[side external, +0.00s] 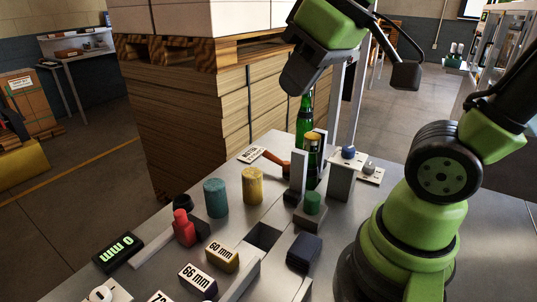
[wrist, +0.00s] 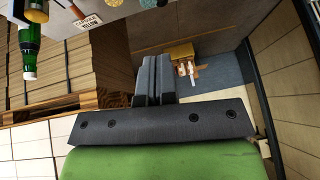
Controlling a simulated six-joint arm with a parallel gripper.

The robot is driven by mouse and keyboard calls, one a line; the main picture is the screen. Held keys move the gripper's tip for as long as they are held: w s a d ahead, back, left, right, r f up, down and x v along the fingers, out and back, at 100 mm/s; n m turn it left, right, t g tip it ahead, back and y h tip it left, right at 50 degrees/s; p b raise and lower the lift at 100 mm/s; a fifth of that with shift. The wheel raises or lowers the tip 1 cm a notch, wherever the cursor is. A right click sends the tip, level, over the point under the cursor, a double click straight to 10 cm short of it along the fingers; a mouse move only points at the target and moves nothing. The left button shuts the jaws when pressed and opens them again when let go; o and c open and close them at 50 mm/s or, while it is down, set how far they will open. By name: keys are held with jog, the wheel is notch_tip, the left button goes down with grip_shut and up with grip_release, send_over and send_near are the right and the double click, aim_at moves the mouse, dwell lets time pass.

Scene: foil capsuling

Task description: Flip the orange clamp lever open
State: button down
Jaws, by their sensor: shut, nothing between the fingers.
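The orange clamp lever (side external: 276,163) sticks out at a slant from the left of the bottle clamp, in the middle of the side external view. A small orange part, perhaps the lever, shows at the wrist view's top left edge.
A white sign (side external: 252,154) lies beside the lever. Teal (side external: 215,198) and yellow (side external: 252,185) cylinders, a red piece (side external: 184,228) and labelled blocks stand in front. A loaded pallet stack (side external: 190,110) rises behind the table.

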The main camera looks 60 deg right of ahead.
aim_at(263, 152)
jog(key=w+d+f+n+g+h, duration=0.4)
jog(key=w+d+n, duration=0.3)
jog(key=w+n, duration=0.4)
jog(key=w+d+f+n+g, duration=0.1)
jog(key=w+d+f+n, duration=0.2)
jog(key=f, duration=0.3)
jog(key=w+d+f+n+g, duration=0.1)
jog(key=w+d+f+n, duration=0.2)
jog(key=f, duration=0.4)
jog(key=shift+w+d+n, duration=0.35)
jog(key=shift+w+n, duration=0.35)
jog(key=shift+w, duration=0.1)
jog(key=x, duration=0.9)
jog(key=shift+s+d+f, duration=0.2)
jog(key=shift+d+f, duration=0.05)
jog(key=d, duration=0.1)
jog(key=d+f, duration=0.1)
jog(key=d, duration=0.1)
jog(key=shift+d, duration=0.1)
jog(key=shift+d+f, duration=0.1)
jog(key=shift+d, duration=0.35)
